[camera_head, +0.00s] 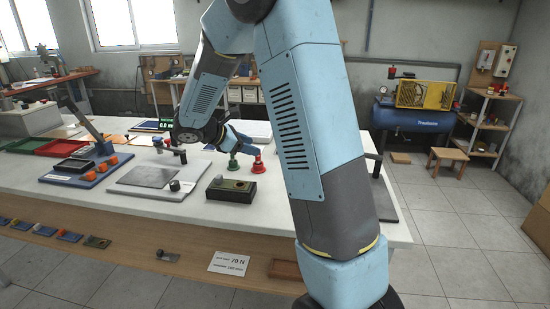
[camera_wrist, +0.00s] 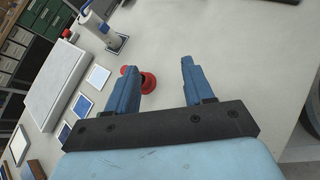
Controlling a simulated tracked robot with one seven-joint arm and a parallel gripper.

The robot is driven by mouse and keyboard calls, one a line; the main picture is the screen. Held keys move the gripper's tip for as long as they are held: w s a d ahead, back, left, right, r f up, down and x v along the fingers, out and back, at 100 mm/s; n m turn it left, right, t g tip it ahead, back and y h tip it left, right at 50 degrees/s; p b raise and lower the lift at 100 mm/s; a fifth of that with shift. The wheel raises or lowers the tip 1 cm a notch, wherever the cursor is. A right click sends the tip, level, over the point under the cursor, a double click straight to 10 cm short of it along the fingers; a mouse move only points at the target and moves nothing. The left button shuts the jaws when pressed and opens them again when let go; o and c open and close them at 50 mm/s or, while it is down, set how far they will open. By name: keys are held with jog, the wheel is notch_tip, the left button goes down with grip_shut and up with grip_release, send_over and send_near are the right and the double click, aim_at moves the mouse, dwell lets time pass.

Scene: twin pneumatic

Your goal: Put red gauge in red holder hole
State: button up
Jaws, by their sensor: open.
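The red gauge (camera_head: 258,164) stands upright on the white table in the head view, just right of a green gauge (camera_head: 233,163). In the wrist view the red gauge (camera_wrist: 150,82) shows partly, behind the left finger. My gripper (camera_head: 240,142) is open and empty, with its blue fingers above and near the two gauges. In the wrist view its fingertips (camera_wrist: 159,63) are apart, with the red gauge close to the left one. A dark block (camera_head: 231,190), which looks like the holder, lies nearer the front edge; I cannot tell which hole is red.
A grey plate (camera_head: 147,177) with a small dark knob lies left of the block. A blue tray with orange pieces (camera_head: 103,167) is farther left. In the wrist view a white cylindrical item (camera_wrist: 95,25) stands upper left. Bare table lies around the gauges.

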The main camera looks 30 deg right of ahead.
jog(key=s+a+r+m+t+y, duration=0.1)
jog(key=s+r+m+y, duration=0.2)
jog(key=s, duration=0.7)
jog(key=s+a+r+m+t+y, duration=0.1)
jog(key=s+r+m+y, duration=0.3)
jog(key=s+m, duration=0.4)
jog(key=s+a+r+m+t+y, duration=0.1)
jog(key=s+a+r+m+y, duration=0.2)
jog(key=s, duration=1)
jog(key=r+m+y, duration=0.1)
jog(key=m, duration=0.2)
jog(key=shift+s+r+t, duration=0.15)
jog(key=shift+t, duration=0.25)
